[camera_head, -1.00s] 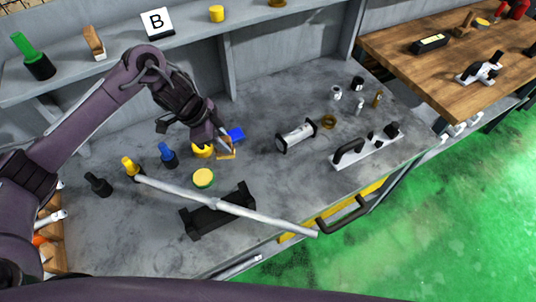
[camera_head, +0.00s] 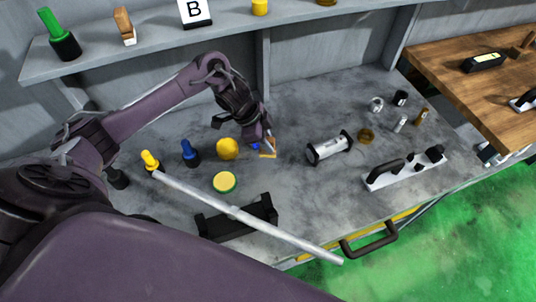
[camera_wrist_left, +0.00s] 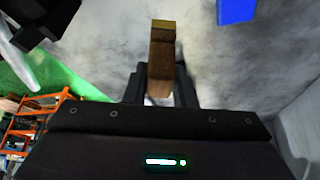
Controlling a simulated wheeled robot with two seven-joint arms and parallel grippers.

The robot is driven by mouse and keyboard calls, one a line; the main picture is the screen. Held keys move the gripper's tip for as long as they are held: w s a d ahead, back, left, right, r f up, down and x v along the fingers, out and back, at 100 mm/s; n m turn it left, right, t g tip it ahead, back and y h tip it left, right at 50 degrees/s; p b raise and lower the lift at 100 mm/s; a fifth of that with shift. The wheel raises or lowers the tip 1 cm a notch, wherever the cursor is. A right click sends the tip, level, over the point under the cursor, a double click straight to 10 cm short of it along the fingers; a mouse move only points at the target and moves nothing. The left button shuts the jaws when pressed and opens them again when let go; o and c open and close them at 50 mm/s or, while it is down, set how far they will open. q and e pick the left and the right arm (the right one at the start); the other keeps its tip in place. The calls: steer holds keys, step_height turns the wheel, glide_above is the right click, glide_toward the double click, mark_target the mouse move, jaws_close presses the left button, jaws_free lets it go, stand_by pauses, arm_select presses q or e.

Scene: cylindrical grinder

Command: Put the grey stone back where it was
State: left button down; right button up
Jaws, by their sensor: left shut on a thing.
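My left gripper (camera_head: 268,143) is shut on a brown block, low over the grey bench in the head view. In the left wrist view the brown block (camera_wrist_left: 161,62) stands out between the fingers (camera_wrist_left: 160,88), with a lighter yellowish-brown end and a pale patch near the jaws. I cannot tell whether this is the grey stone, as no plainly grey stone shows. An ochre outlined piece (camera_head: 267,155) shows at the fingertips in the head view. A blue block (camera_head: 255,146) is partly hidden beside the gripper; it also shows in the left wrist view (camera_wrist_left: 236,10). My right gripper is out of view.
A yellow lump (camera_head: 227,148), a blue-topped bottle (camera_head: 190,154) and a green-rimmed yellow disc (camera_head: 224,182) stand left of the gripper. A long grey bar (camera_head: 245,216) crosses the front. The shelf (camera_head: 150,48) is behind.

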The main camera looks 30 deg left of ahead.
mark_target(267, 156)
arm_select(q)
step_height(267, 156, down, 7)
steer(key=shift+r+p, duration=0.15)
steer(key=shift+p, duration=0.15)
steer(key=shift+f, duration=0.35)
steer(key=shift+f, duration=0.1)
steer(key=c, duration=1.2)
jaws_free()
